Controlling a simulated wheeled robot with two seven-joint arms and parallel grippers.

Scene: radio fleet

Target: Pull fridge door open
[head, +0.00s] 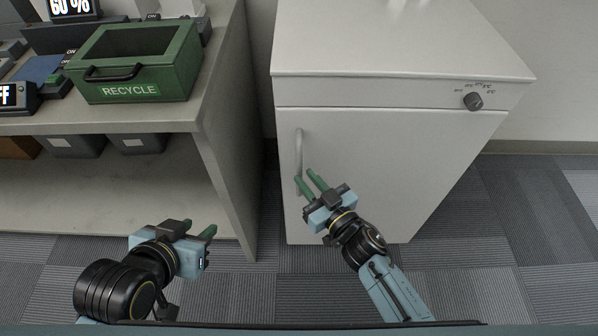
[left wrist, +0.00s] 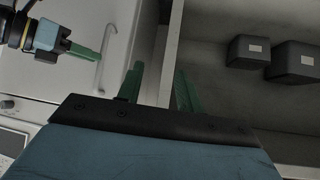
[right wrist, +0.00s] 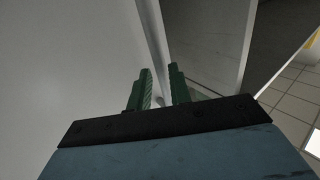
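The white fridge (head: 400,60) stands right of the shelf unit, and its front door (head: 390,160) looks closed. A slim vertical handle (head: 299,145) is near the door's left edge. My right gripper (head: 304,175) is at the lower part of the handle, its green fingers apart. In the right wrist view, a pale bar runs between the fingertips (right wrist: 160,68); I cannot tell whether they touch it. My left gripper (head: 200,226) is low in front of the shelf, open and empty. The left wrist view also shows the handle (left wrist: 99,74) and my right gripper.
A shelf unit (head: 225,130) stands close to the fridge's left side. It carries a green recycle bin (head: 145,60) and several devices, with grey bins (head: 75,146) beneath. A dial (head: 473,100) is on the fridge's upper front. Carpet right of the fridge is clear.

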